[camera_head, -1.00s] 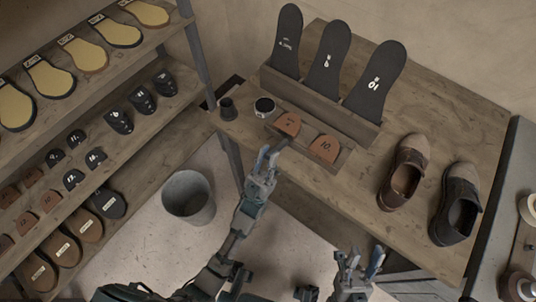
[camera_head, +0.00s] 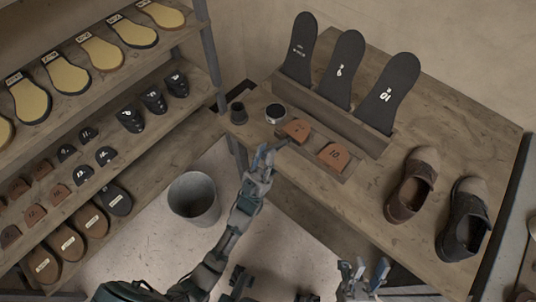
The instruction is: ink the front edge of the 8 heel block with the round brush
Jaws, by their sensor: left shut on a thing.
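Two brown heel blocks sit in the wooden rack on the bench. The right heel block (camera_head: 332,156) reads 10. The left heel block (camera_head: 297,130) has a mark too small to read. My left gripper (camera_head: 264,156) is shut on a slim thing, seemingly the round brush (camera_head: 281,144), mostly hidden by the fingers. Its tip is just in front of the left heel block; I cannot tell whether they touch. A small round pot (camera_head: 275,113) with dark contents stands behind the gripper. My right gripper (camera_head: 363,271) is open and empty, low in the picture before the bench.
A dark cup (camera_head: 238,113) stands at the bench's left corner. Several black soles, one marked 9 (camera_head: 343,70), stand behind the blocks. Two shoes (camera_head: 413,185) are at the right. A shelf (camera_head: 150,130) of parts is at the left, with a bucket (camera_head: 194,199) on the floor.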

